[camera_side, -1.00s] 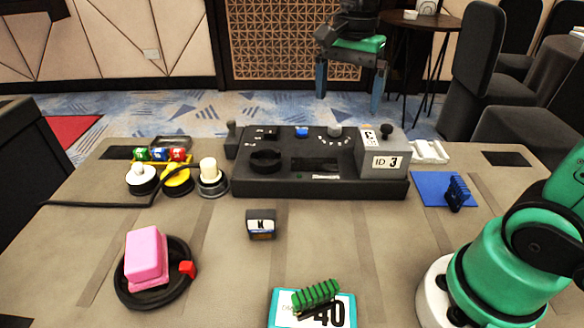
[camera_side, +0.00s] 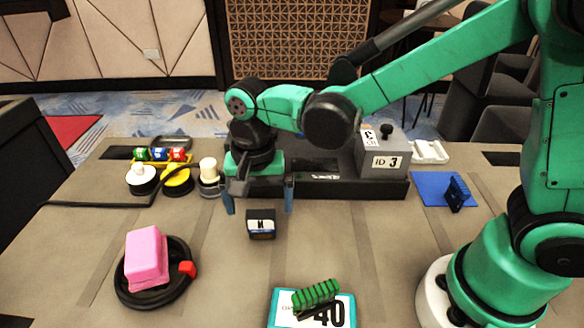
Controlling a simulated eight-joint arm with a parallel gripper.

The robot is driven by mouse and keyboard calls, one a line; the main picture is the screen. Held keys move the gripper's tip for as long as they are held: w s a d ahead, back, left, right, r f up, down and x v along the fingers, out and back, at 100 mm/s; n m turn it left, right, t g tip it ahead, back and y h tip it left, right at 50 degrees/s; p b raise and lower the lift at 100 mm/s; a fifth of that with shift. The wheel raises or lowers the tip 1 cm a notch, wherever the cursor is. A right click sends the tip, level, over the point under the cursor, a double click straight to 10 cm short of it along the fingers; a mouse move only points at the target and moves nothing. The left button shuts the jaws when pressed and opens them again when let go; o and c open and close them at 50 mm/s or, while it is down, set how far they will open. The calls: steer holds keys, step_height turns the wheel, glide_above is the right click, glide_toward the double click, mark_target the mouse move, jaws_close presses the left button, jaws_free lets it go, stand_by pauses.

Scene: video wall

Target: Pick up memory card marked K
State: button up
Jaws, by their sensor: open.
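The memory card marked K (camera_side: 261,228) is a small dark block with a white label on the table, left of the middle. My gripper (camera_side: 258,203) hangs over the card with its two blue fingers apart, one to the left and one to the right of it. The fingers hold nothing. The card's front face with the K label shows clearly. I cannot tell how far above the card the fingertips are.
A black console with a grey block labelled ID 3 (camera_side: 383,156) stands behind. A pink block (camera_side: 146,258) rests on a black ring at front left. A green comb-like part (camera_side: 316,294) sits on a white-and-teal box in front. A blue mat (camera_side: 440,190) lies right.

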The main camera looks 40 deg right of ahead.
mark_target(262, 226)
steer(key=shift+f, duration=3.15)
steer(key=shift+c, duration=0.2)
steer(key=c, duration=1.3)
steer(key=shift+r, duration=0.1)
